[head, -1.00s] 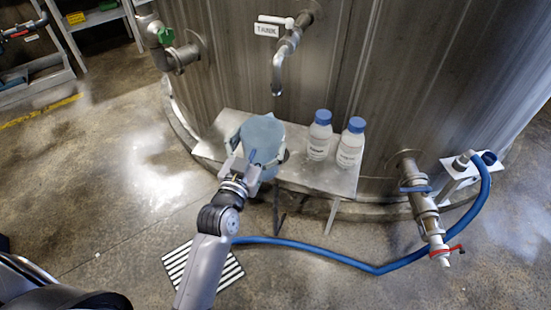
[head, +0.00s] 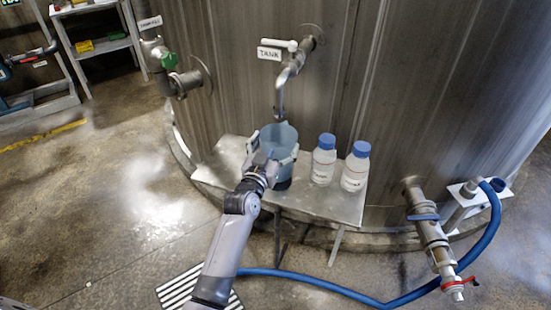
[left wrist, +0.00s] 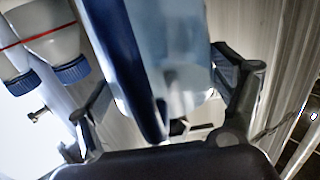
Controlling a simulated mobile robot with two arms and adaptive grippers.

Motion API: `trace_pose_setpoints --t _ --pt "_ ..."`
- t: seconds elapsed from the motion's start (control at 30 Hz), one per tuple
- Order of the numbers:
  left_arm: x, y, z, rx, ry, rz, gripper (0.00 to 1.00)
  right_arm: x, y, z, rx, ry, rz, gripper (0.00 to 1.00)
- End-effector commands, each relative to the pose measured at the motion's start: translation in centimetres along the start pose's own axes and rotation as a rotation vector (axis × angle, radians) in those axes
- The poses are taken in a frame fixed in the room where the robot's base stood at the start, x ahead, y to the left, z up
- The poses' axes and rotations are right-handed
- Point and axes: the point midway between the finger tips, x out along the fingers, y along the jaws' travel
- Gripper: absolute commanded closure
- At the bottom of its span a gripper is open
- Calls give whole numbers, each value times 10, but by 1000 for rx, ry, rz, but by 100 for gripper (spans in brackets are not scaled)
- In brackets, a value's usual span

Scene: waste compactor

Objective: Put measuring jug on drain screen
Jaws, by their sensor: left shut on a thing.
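The measuring jug (head: 279,134) is a blue-grey, see-through vessel, upright with its open top showing in the head view. It is at the metal stand under the tap; I cannot tell whether its base touches the stand. My left gripper (head: 273,156) is shut around the jug from the near side. In the left wrist view the jug (left wrist: 180,45) fills the middle between the fingers of the left gripper (left wrist: 165,105). A white-striped grate (head: 178,290), seemingly the drain screen, lies on the floor, partly hidden by my left arm. My right gripper is not in view.
The tap (head: 289,72) hangs just above the jug. Two white bottles with blue caps (head: 324,160) (head: 354,168) stand close on the right of the metal stand (head: 330,204). A blue hose (head: 330,285) runs over the floor.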

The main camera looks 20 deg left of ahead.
Motion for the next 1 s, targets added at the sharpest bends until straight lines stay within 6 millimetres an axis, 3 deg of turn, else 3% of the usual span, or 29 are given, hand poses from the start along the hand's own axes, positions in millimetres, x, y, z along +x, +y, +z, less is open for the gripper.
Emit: trace_pose_setpoints --t 0.27,0.7,0.73,0.9,1.0 --pt "0 0 36 0 0 0 60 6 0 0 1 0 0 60" --pt "0 0 42 0 2 -1 60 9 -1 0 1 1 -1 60" --pt "0 0 41 0 1 0 12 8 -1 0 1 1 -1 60" --pt "0 0 41 0 0 0 1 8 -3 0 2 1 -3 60" --pt "0 0 41 0 0 0 0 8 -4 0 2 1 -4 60"
